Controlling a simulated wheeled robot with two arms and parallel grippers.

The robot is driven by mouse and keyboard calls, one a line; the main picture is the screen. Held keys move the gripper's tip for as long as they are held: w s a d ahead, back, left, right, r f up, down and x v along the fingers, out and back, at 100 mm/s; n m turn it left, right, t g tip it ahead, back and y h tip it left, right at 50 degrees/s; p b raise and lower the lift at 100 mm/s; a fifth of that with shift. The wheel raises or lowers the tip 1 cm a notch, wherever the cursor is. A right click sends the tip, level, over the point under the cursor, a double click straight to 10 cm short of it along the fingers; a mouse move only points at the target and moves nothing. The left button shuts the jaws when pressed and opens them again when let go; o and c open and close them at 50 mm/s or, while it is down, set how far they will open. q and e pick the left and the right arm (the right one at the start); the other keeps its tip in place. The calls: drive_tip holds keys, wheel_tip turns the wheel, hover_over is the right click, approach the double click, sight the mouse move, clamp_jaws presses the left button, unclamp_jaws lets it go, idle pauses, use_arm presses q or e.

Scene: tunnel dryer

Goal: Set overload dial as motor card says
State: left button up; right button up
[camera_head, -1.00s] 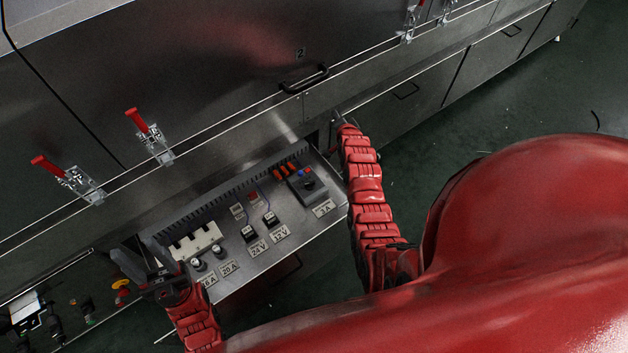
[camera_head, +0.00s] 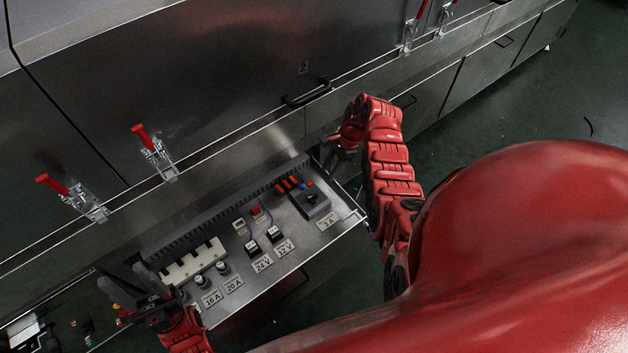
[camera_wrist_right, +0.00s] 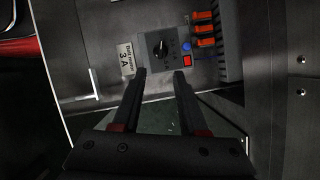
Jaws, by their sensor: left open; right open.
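The overload unit is a grey block (camera_head: 311,202) with a dark dial, a blue button and a red button, at the right end of the pulled-out panel. In the right wrist view its round black dial (camera_wrist_right: 160,47) has a light pointer mark; its scale is too small to read. A card (camera_wrist_right: 125,58) beside it reads 3 A under small text; it also shows in the head view (camera_head: 327,222). My right gripper (camera_wrist_right: 160,74) is open and empty, its fingertips close to the block's edge. My left gripper (camera_head: 122,279) is open at the panel's left end.
The panel also carries a cream fuse block (camera_head: 194,264), black switches (camera_head: 252,247) with voltage cards, and orange terminals (camera_head: 288,184). Steel dryer doors with a handle (camera_head: 307,92) and red-handled clamps (camera_head: 154,152) stand behind.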

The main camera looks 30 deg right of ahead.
drive_tip(key=b+x, duration=0.1)
drive_tip(key=x, duration=0.5)
drive_tip(key=shift+w+f, duration=0.1)
drive_tip(key=shift+f, duration=0.1)
drive_tip(key=b+x, duration=0.3)
drive_tip(key=x, duration=0.3)
drive_tip(key=shift+w+f, duration=0.1)
clamp_jaws()
